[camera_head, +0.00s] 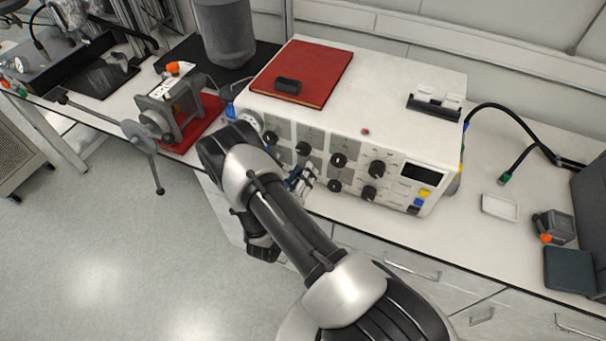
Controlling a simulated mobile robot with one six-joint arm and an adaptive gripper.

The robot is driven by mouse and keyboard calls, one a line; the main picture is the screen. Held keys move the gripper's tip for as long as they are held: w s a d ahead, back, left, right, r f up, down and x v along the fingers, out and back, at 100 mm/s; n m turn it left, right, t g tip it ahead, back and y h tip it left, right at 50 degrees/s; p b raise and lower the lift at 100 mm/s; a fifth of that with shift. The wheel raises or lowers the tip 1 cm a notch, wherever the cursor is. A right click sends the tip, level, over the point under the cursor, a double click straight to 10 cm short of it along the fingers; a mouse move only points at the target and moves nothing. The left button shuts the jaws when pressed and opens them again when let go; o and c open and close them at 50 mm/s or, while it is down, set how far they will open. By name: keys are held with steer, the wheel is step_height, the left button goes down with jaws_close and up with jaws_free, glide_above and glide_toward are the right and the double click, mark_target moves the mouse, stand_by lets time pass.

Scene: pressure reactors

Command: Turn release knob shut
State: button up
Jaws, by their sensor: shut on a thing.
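A white control box (400,75) stands on the bench with two rows of black knobs on its front panel. Visible knobs include one at the upper left (271,138), one in the upper middle (338,160) and one at the lower right (369,193). The labels are too small to read, so I cannot tell which is the release knob. My gripper (302,180) is at the lower row, just left of a lower knob (335,186). It is shut on a knob at the panel, which is mostly hidden by the gripper and my arm.
A red book (305,70) with a small black object lies on the box. A clamp-like metal device (170,110) with a long handle stands left on a red mat. A small white dish (500,207) and a black cable are on the right. Drawers lie below the bench edge.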

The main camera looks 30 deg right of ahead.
steer(key=shift+m, duration=0.3)
steer(key=m+b, duration=0.3)
steer(key=m, duration=0.2)
steer(key=shift+m, duration=0.3)
steer(key=m+b, duration=0.3)
steer(key=m, duration=0.3)
steer(key=shift+f, duration=0.1)
steer(key=m+b, duration=0.6)
steer(key=shift+f+m, duration=0.1)
steer(key=shift+m, duration=0.3)
steer(key=shift+m+b, duration=2.1)
steer(key=shift+m, duration=0.4)
steer(key=o, duration=1.1)
